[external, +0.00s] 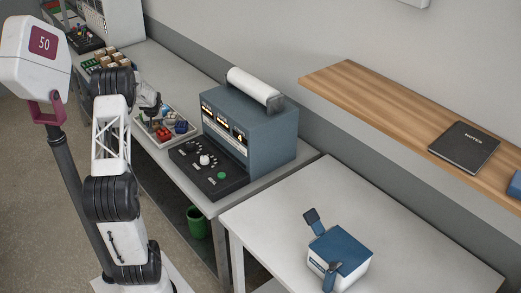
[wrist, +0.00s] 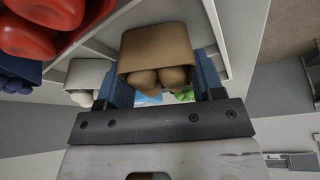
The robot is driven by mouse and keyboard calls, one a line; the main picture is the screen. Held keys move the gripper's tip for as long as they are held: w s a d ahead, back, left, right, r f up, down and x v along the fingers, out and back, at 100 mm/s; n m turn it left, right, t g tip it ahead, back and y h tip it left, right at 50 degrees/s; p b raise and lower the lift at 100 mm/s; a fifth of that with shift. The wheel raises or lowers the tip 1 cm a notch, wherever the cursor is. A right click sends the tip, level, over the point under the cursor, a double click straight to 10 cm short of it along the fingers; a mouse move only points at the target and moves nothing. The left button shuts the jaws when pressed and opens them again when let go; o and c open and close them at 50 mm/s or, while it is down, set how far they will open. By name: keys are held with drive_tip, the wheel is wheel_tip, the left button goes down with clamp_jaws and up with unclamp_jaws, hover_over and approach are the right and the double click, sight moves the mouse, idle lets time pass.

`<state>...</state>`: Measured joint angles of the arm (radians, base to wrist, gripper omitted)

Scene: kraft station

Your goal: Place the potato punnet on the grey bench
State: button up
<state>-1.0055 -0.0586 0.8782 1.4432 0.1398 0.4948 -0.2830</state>
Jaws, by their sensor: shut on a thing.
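The potato punnet, a brown open box with tan potatoes, fills the upper middle of the wrist view (wrist: 158,48). My gripper (wrist: 152,88) has its blue fingers on either side of the punnet and is shut on it. In the external view my gripper (external: 150,108) is at the pale tray on the grey bench (external: 178,75); the punnet cannot be made out clearly there. Whether the punnet touches anything beneath it cannot be told.
The tray (external: 190,142) holds red and blue items. A blue-grey machine (external: 262,132) stands to its right. A crate of brown boxes (external: 103,60) is behind. A pale table (external: 285,205) in front carries a blue-and-white box (external: 340,252). A wooden shelf (external: 380,95) runs along the wall.

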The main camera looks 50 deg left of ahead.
drive_tip(key=shift+f, duration=0.2)
drive_tip(key=o, duration=1.1)
drive_tip(key=shift+o, duration=0.2)
drive_tip(key=v, duration=0.7)
drive_tip(key=shift+d+r, duration=0.15)
drive_tip(key=shift+r, duration=0.2)
